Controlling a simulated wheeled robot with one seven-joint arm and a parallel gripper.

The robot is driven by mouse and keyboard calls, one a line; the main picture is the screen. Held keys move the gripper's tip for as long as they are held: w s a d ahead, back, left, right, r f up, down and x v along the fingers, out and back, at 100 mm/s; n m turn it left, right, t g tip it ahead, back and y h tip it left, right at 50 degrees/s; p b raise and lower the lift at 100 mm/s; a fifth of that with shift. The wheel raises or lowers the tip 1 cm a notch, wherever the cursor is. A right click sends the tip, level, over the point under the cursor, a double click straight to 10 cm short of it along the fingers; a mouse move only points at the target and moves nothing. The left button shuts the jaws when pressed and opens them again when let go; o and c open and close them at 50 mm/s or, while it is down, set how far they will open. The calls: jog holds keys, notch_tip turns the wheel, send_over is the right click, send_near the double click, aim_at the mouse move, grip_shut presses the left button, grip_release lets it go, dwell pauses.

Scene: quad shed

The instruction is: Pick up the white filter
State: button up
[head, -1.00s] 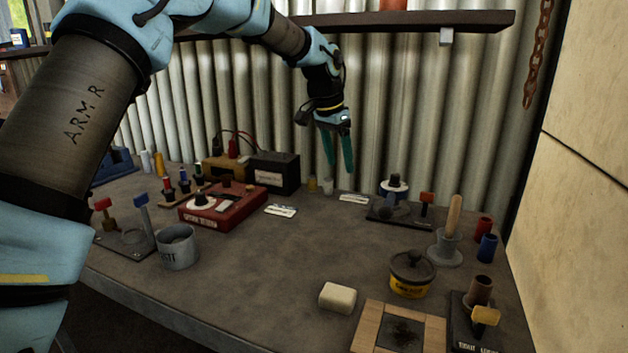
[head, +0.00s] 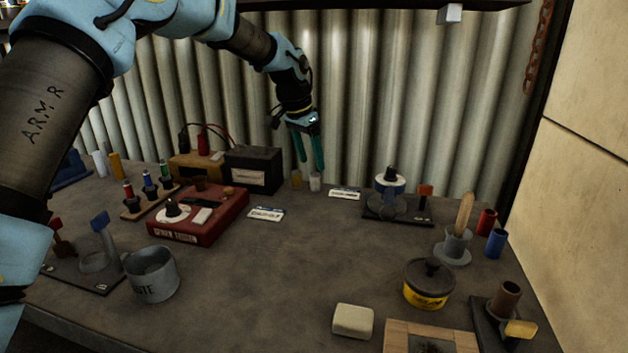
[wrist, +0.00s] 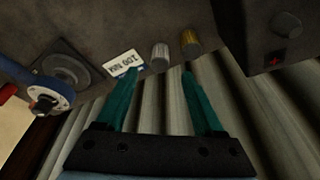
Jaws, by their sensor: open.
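A small whitish ribbed cylinder, which looks like the white filter (head: 315,182), stands at the back of the bench near the corrugated wall. It also shows in the wrist view (wrist: 160,56), beyond the gap between my fingertips. A yellow cylinder of similar size (head: 296,179) stands close beside it, and in the wrist view it is the gold one (wrist: 190,42) to the right. My gripper (head: 311,166) points down with its green fingers apart and empty, just above and behind the two cylinders. The wrist view shows the open gripper too (wrist: 158,73).
A black box (head: 253,168) stands just left of the cylinders. A white label card (head: 344,193) lies to their right, then a dark stand (head: 398,212). A red box (head: 198,218) is nearer left. The bench middle (head: 290,260) is clear.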

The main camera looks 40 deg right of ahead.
aim_at(315, 173)
jog(key=shift+p+x, duration=0.65)
jog(key=shift+x, duration=2.15)
grip_shut()
